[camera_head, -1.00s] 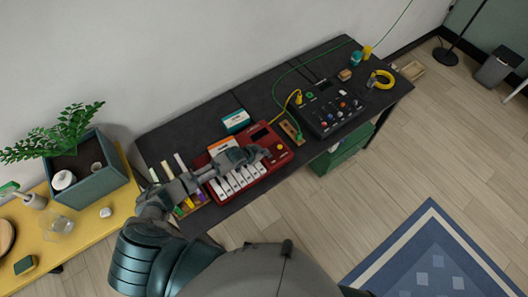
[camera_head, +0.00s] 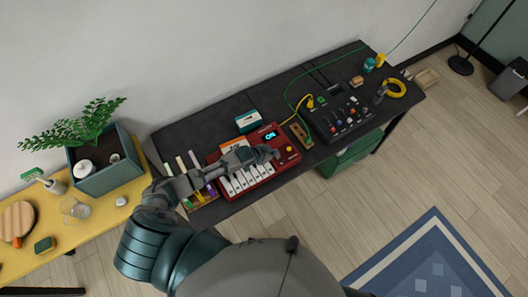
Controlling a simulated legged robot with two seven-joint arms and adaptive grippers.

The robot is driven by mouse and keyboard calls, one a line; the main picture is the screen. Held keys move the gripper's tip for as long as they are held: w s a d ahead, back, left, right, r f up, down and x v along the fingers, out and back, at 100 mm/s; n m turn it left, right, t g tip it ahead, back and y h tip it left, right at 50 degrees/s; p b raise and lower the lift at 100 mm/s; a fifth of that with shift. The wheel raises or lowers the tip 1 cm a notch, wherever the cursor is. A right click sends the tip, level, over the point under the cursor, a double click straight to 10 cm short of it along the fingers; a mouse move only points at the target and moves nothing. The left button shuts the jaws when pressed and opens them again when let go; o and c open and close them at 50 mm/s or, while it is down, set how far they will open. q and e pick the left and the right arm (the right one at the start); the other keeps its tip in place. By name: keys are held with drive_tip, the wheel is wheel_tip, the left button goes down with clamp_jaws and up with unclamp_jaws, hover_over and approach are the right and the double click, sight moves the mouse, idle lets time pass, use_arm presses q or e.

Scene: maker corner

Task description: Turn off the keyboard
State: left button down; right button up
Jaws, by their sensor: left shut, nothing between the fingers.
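The red keyboard (camera_head: 291,159) with white keys lies on the dark table, left of centre in the head view. Its small display (camera_head: 270,135) is lit cyan and seems to read "On". A yellow round knob or button (camera_head: 289,149) sits on its right part. My left gripper (camera_head: 272,153) is shut and empty. It is over the keyboard, just left of the yellow knob; I cannot tell whether it touches the surface. My left arm hides part of the keyboard's middle and left. My right gripper is not in view.
A black mixer (camera_head: 335,122) with knobs stands right of the keyboard, with green and yellow cables near it. A teal box (camera_head: 248,121) lies behind the keyboard. Markers in a holder (camera_head: 203,198) stand at its left. A yellow table (camera_head: 100,226) with a planter (camera_head: 105,177) is further left.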

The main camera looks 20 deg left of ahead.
use_arm(q)
drive_tip(key=v, duration=0.8)
drive_tip(key=shift+s+a+f, duration=0.15)
drive_tip(key=shift+f, duration=0.05)
drive_tip(key=b, duration=0.3)
drive_tip(key=w+b, duration=0.1)
drive_tip(key=b, duration=0.2)
drive_tip(key=shift+w+a+r, duration=0.25)
drive_tip(key=shift+w+a, duration=0.05)
drive_tip(key=shift+a, duration=0.1)
